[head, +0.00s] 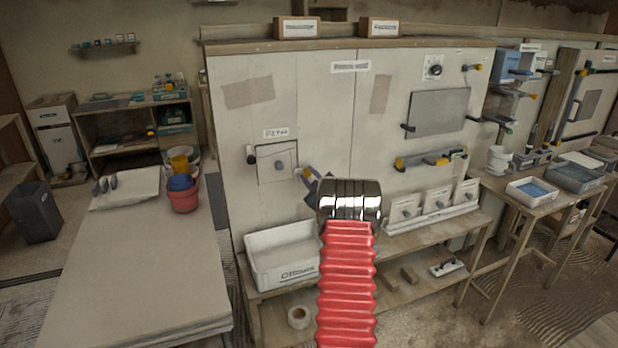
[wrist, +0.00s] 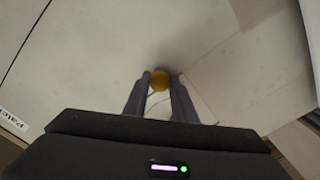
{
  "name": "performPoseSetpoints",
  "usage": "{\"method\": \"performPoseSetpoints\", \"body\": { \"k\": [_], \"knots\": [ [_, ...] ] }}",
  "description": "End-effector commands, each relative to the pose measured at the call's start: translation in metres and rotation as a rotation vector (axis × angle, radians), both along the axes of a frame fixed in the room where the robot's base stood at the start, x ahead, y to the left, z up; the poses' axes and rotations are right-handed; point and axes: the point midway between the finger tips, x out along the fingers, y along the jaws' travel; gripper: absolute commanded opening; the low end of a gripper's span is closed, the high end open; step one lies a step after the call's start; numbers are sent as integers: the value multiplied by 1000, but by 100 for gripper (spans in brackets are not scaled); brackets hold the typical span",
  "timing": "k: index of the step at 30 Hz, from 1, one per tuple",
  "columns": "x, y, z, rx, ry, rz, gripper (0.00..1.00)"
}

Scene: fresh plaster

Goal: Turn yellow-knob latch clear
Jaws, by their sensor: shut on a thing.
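The yellow knob (wrist: 159,81) sits between the two grey fingertips of my gripper (wrist: 160,84) in the wrist view, close against a pale wall panel. In the head view my gripper (head: 311,174) reaches the panel at the right edge of a small square hatch (head: 268,170), and the yellow knob is mostly covered there. The hatch has a grey round knob (head: 279,166) in its middle and a dark latch (head: 250,154) at its left edge. The latch arm behind the yellow knob is hidden, so I cannot tell its angle.
A white bin (head: 284,262) stands on the bench below the hatch. A shelf with yellow and dark fittings (head: 429,160) and a grey panel (head: 438,111) are on the wall further right.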

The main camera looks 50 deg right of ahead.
Motion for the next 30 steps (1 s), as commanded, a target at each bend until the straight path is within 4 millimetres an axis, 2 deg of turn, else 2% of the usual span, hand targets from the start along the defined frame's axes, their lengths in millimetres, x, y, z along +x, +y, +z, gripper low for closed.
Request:
{"method": "performPoseSetpoints", "body": {
  "k": [11,30],
  "knots": [
    [3,2,-3,181,-101,3,2],
    [3,3,-4,696,-403,3,2]
  ]
}}
